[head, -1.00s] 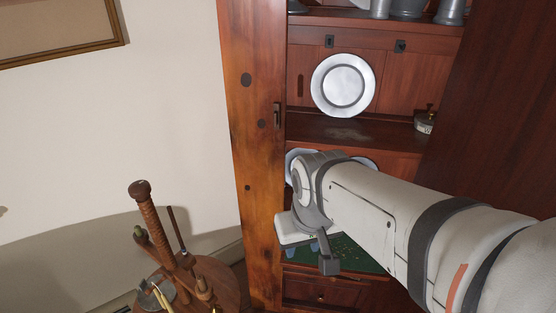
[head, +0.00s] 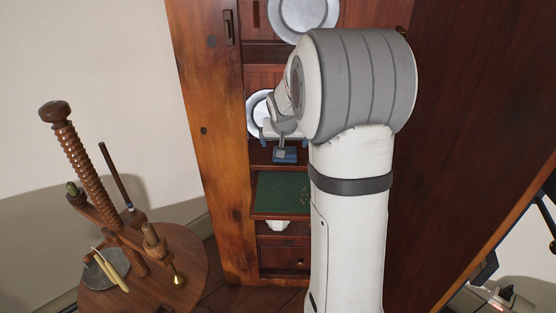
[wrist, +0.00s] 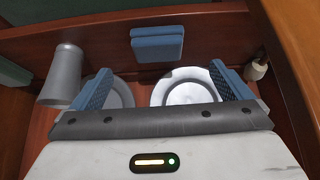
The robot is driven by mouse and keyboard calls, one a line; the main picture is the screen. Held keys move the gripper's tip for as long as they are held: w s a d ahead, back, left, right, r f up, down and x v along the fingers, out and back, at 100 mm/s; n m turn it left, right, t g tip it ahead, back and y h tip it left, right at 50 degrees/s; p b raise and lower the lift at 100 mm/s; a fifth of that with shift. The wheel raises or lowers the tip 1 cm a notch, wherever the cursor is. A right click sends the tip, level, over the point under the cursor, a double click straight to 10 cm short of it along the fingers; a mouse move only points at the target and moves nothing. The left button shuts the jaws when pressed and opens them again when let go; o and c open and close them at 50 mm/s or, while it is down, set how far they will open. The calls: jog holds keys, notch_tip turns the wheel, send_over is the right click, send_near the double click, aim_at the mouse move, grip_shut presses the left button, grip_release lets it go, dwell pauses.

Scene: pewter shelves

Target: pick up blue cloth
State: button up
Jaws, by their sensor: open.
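The blue cloth (wrist: 157,44) is a folded, thick blue stack, in the upper middle of the wrist view by a wooden shelf edge. In the head view the blue cloth (head: 285,156) shows just below my gripper. My gripper (wrist: 161,78) is open, its blue fingers wide apart with nothing between them. The cloth shows beyond the fingertips, roughly centred between them. In the head view my gripper (head: 283,130) is small and partly hidden by my arm.
Two pale plates, one bright (wrist: 187,88) and one greyer (wrist: 118,95), stand close by the fingers. A grey cup (wrist: 64,75) is at left and a small pot (wrist: 256,69) at right. A green surface (head: 283,192) lies lower in the cabinet. A round table (head: 190,262) stands left.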

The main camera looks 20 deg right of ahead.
jog(key=x, duration=0.4)
jog(key=b+x, duration=0.1)
jog(key=x, duration=0.3)
jog(key=shift+w+d, duration=0.25)
jog(key=shift+w, duration=0.1)
jog(key=shift+r, duration=0.1)
jog(key=c, duration=1.1)
